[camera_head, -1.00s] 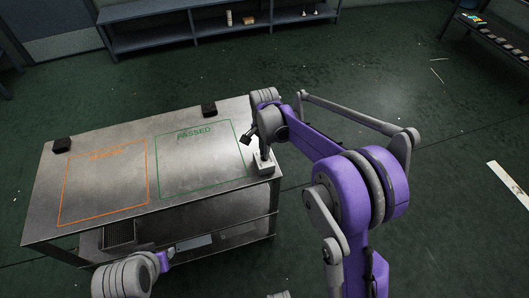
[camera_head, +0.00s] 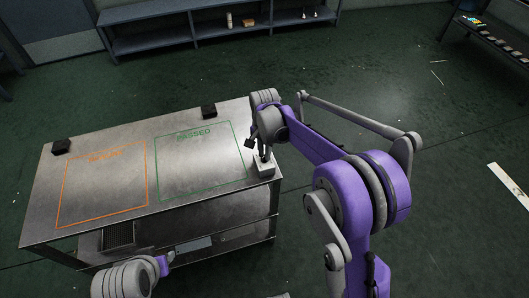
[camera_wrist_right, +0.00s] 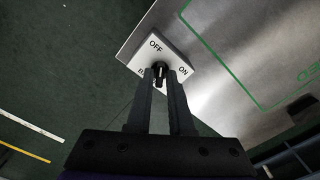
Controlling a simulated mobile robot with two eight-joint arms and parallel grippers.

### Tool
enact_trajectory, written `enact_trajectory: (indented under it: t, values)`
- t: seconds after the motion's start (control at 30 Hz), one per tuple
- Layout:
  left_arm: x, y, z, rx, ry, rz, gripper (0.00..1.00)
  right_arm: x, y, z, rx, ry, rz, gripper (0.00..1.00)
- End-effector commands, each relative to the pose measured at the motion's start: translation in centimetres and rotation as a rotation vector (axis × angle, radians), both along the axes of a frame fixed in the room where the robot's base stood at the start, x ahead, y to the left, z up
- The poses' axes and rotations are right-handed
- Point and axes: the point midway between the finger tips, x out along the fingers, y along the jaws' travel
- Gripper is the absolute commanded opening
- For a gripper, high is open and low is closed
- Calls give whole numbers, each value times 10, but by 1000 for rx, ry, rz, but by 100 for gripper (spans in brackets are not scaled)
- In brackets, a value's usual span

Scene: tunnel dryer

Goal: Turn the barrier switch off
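The barrier switch is a small pale box (camera_head: 264,169) on the near right corner of the metal table. In the right wrist view its white plate (camera_wrist_right: 184,49) carries the words OFF and ON, with other lettering partly hidden by a finger. A black knob (camera_wrist_right: 160,70) stands in its middle. My right gripper (camera_wrist_right: 160,76) reaches over the plate, its two dark fingers close together on either side of the knob, apparently shut on it. The fingers hide part of the knob, so its setting is unclear. My left arm shows at the lower left of the head view; its gripper cannot be made out.
The metal table (camera_head: 60,200) has an orange outlined area and a green one marked PASSED, both empty. Two black blocks (camera_head: 61,146) (camera_head: 209,110) stand on its far edge. A shelf (camera_head: 200,37) lies behind and a rack (camera_head: 487,35) at the far right. Open floor surrounds the table.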

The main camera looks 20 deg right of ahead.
Motion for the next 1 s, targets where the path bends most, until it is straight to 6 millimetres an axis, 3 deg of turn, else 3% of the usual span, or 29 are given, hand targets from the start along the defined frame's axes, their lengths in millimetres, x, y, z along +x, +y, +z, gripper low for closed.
enact_trajectory:
  t: [0.03,0.1,0.47,1.0]
  values:
    - [0,0,0,0,0,0,37,0,0,0,0,0,0,31]
    - [0,0,0,0,0,0,37,0,0,0,0,0,-1,41]
    - [0,0,0,0,0,0,37,0,0,5,1,1,-1,41]
    - [1,0,6,0,-3,0,37,0,0,98,0,0,-1,41]
